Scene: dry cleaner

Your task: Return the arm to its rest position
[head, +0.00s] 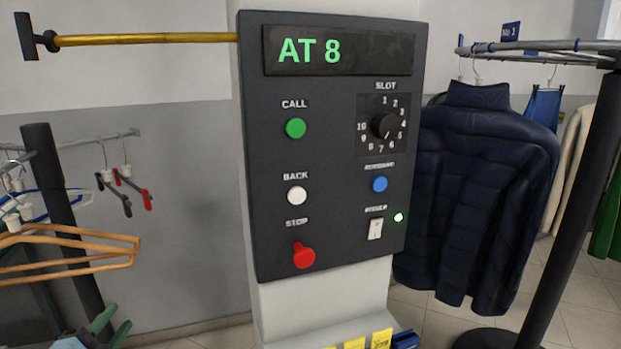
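The dark control panel (325,160) stands on a pale column in the middle. Its display (338,50) reads AT 8 in green. My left gripper (114,325) is at the bottom left edge, below and left of the panel and clear of it. Only its two green fingers show well, apart from each other with nothing seen between them. Most of the arm is outside the picture. My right gripper is not in view.
Wooden hangers (70,240) hang at the left beside a dark post (60,200), close above my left gripper. A navy puffer jacket (480,190) hangs from a rail (540,46) at the right. Yellow tags (381,338) lie low at the column's front.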

